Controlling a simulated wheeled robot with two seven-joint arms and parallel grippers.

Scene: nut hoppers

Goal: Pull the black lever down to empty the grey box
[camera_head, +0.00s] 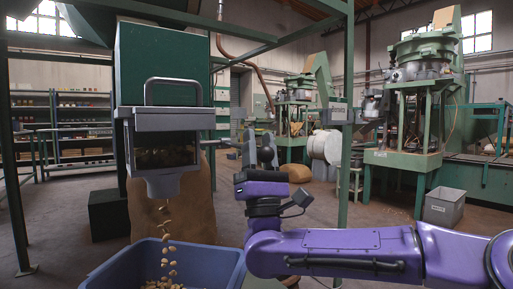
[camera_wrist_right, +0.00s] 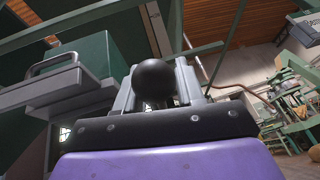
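The grey box (camera_head: 167,122) hangs under a green hopper in the head view, with a dark window and a funnel-like spout. Nuts (camera_head: 169,250) are falling from its spout into a blue crate (camera_head: 212,257) below. My right gripper (camera_head: 259,148) is just right of the box, on my purple arm. In the right wrist view, the round knob of the black lever (camera_wrist_right: 154,80) sits between my right gripper's (camera_wrist_right: 158,88) two grey fingers, which look closed about it. The rest of the lever is mostly hidden. My left gripper is out of view.
A green frame post (camera_head: 348,120) stands behind my right arm. A brown sack-like thing (camera_head: 190,208) is behind the falling nuts. Green machines (camera_head: 415,130) and a grey bin (camera_head: 444,206) stand farther off at the right. Shelves (camera_head: 80,120) line the left.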

